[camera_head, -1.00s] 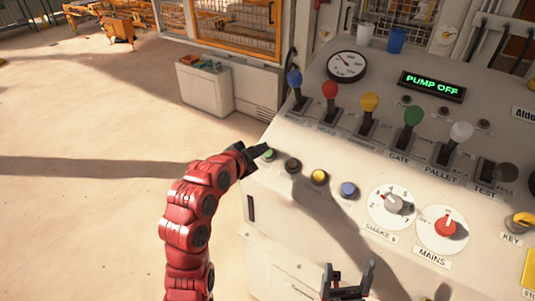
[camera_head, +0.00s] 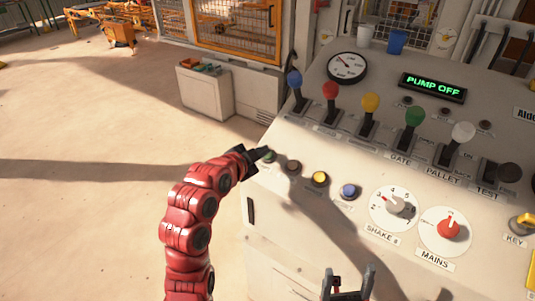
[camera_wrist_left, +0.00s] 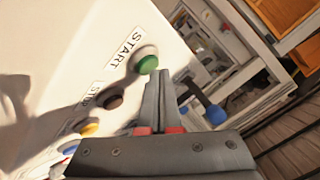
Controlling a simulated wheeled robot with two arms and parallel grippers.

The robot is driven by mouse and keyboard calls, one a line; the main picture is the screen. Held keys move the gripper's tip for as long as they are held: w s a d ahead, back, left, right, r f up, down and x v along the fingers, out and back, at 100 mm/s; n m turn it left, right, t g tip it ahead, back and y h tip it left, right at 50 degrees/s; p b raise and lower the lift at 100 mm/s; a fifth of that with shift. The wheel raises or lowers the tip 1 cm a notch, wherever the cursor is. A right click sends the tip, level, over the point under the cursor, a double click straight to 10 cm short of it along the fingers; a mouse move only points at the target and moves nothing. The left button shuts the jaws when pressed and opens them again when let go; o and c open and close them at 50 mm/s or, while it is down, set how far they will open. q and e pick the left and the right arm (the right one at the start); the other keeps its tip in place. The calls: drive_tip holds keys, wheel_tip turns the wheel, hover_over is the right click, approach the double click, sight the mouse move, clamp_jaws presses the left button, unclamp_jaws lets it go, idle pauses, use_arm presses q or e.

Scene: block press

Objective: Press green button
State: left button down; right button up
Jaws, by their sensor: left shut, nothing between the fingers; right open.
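The green button (camera_head: 270,157) sits at the left end of the button row on the sloped console. My right gripper (camera_head: 348,272) is open and empty in front of the console, low in the head view.
A dark button (camera_head: 293,166), a yellow button (camera_head: 320,179) and a blue button (camera_head: 349,191) continue the row. Colored levers (camera_head: 370,103) stand behind it. The display (camera_head: 432,86) reads PUMP OFF. Open floor (camera_head: 90,200) lies to the left.

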use_arm(q)
drive_tip(key=shift+d+f+b, duration=0.1)
drive_tip(key=shift+f+b, duration=0.2)
drive_tip(key=shift+b, duration=0.05)
drive_tip(key=shift+r, duration=0.1)
idle(0.4)
drive_tip(key=shift+s+a+r, duration=0.2)
drive_tip(key=shift+a+r, duration=0.05)
drive_tip(key=shift+r, duration=0.45)
drive_tip(key=shift+r, duration=0.15)
drive_tip(key=shift+s+a+r, duration=0.25)
drive_tip(key=shift+s+r, duration=0.1)
drive_tip(key=shift+r, duration=0.55)
drive_tip(key=shift+s+a+r, duration=0.2)
drive_tip(key=shift+s+r, duration=0.15)
drive_tip(key=shift+r, duration=0.5)
drive_tip(key=shift+s+a+r, duration=0.25)
drive_tip(key=shift+s+r, duration=0.1)
drive_tip(key=shift+r, duration=0.55)
